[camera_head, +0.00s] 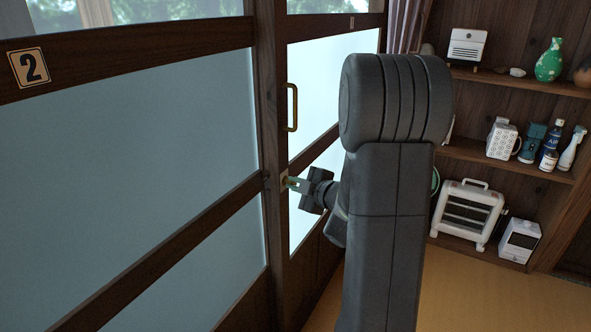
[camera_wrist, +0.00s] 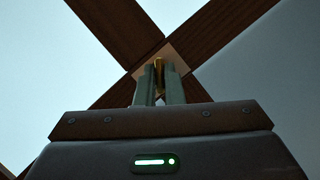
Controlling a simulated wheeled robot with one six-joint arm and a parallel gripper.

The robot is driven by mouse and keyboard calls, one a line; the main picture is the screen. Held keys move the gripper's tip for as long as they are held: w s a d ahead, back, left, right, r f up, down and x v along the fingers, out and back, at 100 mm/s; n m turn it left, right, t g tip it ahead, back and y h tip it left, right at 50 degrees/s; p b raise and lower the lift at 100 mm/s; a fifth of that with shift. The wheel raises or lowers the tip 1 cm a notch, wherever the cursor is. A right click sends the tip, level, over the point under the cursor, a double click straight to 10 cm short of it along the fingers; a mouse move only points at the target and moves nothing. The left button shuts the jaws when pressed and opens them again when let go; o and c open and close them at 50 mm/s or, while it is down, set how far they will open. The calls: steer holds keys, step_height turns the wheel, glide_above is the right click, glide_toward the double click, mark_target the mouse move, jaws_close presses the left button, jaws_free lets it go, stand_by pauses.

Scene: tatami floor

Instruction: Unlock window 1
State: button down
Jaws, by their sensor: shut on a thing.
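The window lock is a small brass piece (camera_wrist: 158,78) on a pale plate where the dark wooden window bars cross. My gripper (camera_wrist: 159,80) is shut on this brass lock in the wrist view. In the head view my gripper (camera_head: 292,183) reaches left to the upright post between the panes, and the lock is hidden behind its fingertips. The window with the small far plate (camera_head: 352,22) is behind my arm; its number is too small to read. A brass handle (camera_head: 292,107) is fixed on its frame above my gripper. The turn of the lock cannot be told.
The window marked 2 (camera_head: 150,120) fills the left. A wooden shelf (camera_head: 480,152) on the right holds several bottles and household goods, with a white heater (camera_head: 467,212) at the bottom. The tatami floor (camera_head: 490,297) is clear at lower right.

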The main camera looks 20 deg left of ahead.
steer(key=m+g+p, duration=0.2)
steer(key=m+p, duration=0.1)
steer(key=p, duration=0.6)
steer(key=m+g+p, duration=0.2)
steer(key=m+p, duration=0.2)
steer(key=p, duration=0.5)
steer(key=shift+w+r+g+h, duration=0.15)
steer(key=shift+w+g+h, duration=0.05)
steer(key=shift+g+h, duration=0.2)
steer(key=shift+m+p, duration=0.3)
steer(key=c, duration=1.5)
jaws_free()
steer(key=shift+c, duration=0.2)
steer(key=shift+d, duration=0.1)
